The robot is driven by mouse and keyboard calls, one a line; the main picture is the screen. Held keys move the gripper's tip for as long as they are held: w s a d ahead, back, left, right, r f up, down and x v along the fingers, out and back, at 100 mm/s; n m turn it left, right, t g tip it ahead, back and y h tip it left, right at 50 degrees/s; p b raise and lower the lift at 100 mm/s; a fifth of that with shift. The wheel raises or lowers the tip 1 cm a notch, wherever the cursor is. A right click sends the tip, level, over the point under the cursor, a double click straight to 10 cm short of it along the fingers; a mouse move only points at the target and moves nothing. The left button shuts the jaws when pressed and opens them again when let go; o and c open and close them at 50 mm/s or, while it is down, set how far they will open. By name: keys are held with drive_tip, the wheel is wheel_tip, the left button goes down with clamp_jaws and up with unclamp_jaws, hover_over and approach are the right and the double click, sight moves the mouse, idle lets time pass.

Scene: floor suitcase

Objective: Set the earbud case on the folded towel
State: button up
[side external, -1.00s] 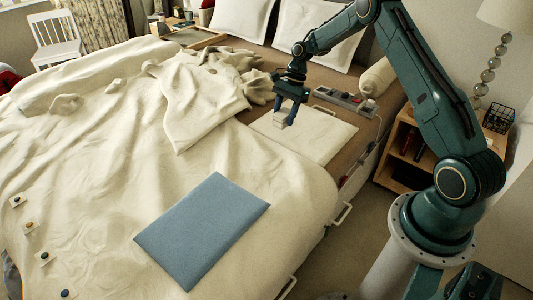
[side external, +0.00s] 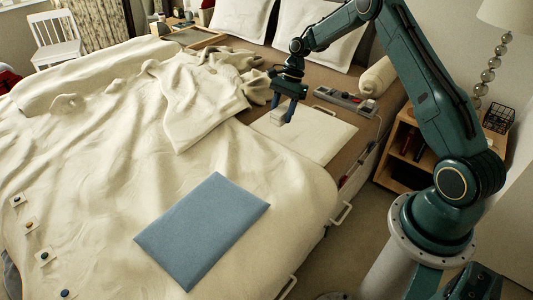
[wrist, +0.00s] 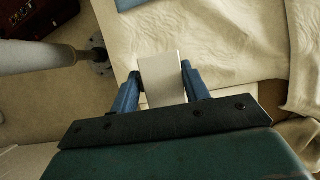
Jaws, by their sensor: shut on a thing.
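A small white earbud case (side external: 278,117) is between the blue fingers of my gripper (side external: 283,110). In the wrist view the case (wrist: 163,82) shows as a pale block, and the two fingertips (wrist: 160,72) press on its sides. The case is over the left part of a flat cream panel (side external: 322,138); I cannot tell its exact height. A flat blue rectangle (side external: 203,229), which looks like the folded towel, lies on the bed cover nearer the camera, well apart from my gripper. Part of it (wrist: 130,4) shows at the top edge of the wrist view.
A rumpled cream bed cover (side external: 110,150) fills most of the bed, with a bunched heap (side external: 215,85) left of my gripper. A grey power strip (side external: 345,100) lies behind the panel. A wooden nightstand (side external: 405,150) stands at the right. The cover between panel and towel is clear.

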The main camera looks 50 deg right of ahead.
drive_tip(key=w+a+r, duration=0.1)
drive_tip(key=a+r, duration=0.1)
drive_tip(key=a, duration=1.3)
drive_tip(key=r, duration=0.1)
hover_over(225, 211)
drive_tip(key=d, duration=0.2)
drive_tip(key=shift+a+n, duration=0.15)
drive_tip(key=shift+n, duration=0.25)
drive_tip(key=shift+f, duration=0.1)
wheel_tip(225, 211, down, 16)
drive_tip(key=shift+r, duration=0.1)
drive_tip(key=shift+f, duration=1.95)
drive_tip(key=shift+f, duration=0.15)
